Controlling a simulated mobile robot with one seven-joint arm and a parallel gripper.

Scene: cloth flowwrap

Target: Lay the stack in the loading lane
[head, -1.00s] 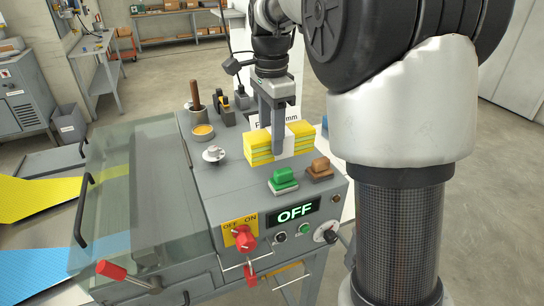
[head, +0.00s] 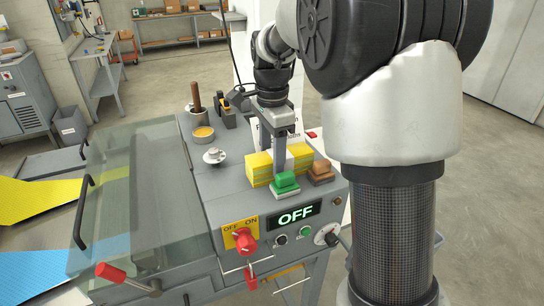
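The stack (head: 259,170) is a pile of yellow cloths with a white band around its middle. It is at the right part of the grey machine top, just behind the green block. My gripper (head: 280,148) points down over the stack's middle, with one finger on each side of the white band. It appears shut on the stack, which has moved along with it. The fingertips are partly hidden, and I cannot tell whether the stack touches the machine top. A long grey bed under a clear cover (head: 130,190) lies to the left; I cannot tell if it is the loading lane.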

